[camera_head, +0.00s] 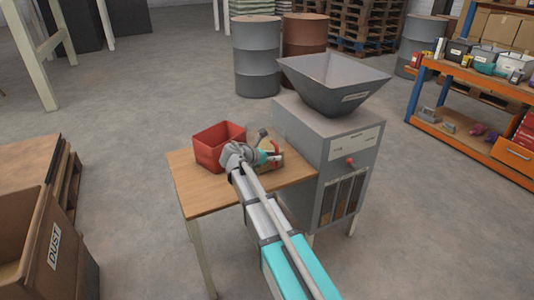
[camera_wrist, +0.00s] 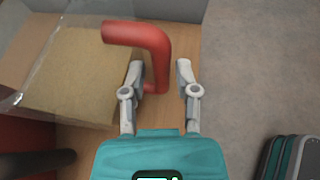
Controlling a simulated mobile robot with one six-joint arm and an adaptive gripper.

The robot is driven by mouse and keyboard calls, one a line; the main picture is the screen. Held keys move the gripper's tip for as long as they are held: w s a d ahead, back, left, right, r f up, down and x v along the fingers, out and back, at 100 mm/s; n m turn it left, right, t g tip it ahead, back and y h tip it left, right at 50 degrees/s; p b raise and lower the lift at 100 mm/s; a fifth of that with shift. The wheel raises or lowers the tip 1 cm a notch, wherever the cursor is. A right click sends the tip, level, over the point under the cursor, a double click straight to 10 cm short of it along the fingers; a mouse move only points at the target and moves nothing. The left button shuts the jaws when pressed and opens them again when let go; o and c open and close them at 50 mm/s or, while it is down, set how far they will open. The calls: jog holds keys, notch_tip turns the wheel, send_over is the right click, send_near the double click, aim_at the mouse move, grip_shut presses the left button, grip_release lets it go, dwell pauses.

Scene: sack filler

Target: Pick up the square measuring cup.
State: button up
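The square measuring cup (camera_wrist: 70,85) is clear, with a bent red handle (camera_wrist: 140,35). A brown, flat-looking area shows in or through it. In the head view the cup (camera_head: 263,135) is on the wooden table, partly hidden by my arm. My gripper (camera_wrist: 161,75) is open, its two fingers on either side of the handle's lower part in the wrist view. The left finger appears very close to the handle; a gap shows on the right. I cannot tell whether they touch. In the head view my gripper (camera_head: 270,156) is beside the cup.
A red bin (camera_head: 212,152) stands left of the cup on the table (camera_head: 200,193). The grey sack filler (camera_head: 315,140) with its hopper (camera_head: 335,80) stands close on the right. A cardboard box (camera_head: 45,245) is at lower left. The table's front left is clear.

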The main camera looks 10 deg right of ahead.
jog(key=shift+x, duration=0.8)
grip_shut()
